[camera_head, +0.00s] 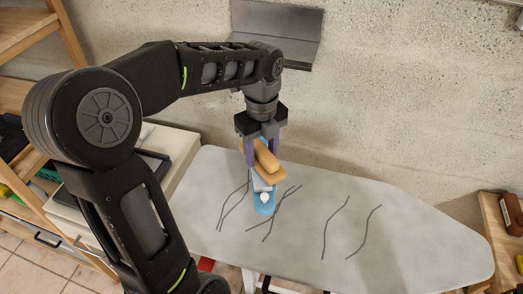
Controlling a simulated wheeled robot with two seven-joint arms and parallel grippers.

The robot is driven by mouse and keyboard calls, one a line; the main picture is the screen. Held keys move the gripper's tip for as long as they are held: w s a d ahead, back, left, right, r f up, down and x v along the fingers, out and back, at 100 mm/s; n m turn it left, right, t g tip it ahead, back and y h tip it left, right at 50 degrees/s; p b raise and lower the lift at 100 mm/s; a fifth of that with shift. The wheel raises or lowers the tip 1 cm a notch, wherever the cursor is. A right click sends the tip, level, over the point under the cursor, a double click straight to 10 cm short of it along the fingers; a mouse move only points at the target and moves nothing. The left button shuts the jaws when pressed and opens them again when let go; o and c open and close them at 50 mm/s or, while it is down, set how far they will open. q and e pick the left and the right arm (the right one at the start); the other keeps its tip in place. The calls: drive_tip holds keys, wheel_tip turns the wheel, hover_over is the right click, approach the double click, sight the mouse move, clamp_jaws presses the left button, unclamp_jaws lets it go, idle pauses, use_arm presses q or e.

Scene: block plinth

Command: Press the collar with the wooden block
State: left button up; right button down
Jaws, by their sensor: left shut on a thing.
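My left gripper (263,150) reaches down over the ironing board and is shut on a tan wooden block (265,160). A blue piece (263,205) with a rounded front and a white knob shows right below the block, together with a pale part. I cannot tell whether the blue piece is joined to the block, or whether it touches the board. The grey ironing board (400,215) bears several thin dark wavy lines (335,228). I cannot make out a separate collar. My right gripper is not in view.
A grey metal shelf (275,35) is fixed to the wall behind. A white cabinet (175,150) stands left of the board, and wooden shelving (20,30) stands at the far left. A wooden stand (500,225) is at the right edge. The board's right half is clear.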

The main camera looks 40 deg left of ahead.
use_arm(q)
drive_tip(key=shift+r+p, duration=2.5)
drive_tip(key=shift+r, duration=0.95)
drive_tip(key=shift+f, duration=0.1)
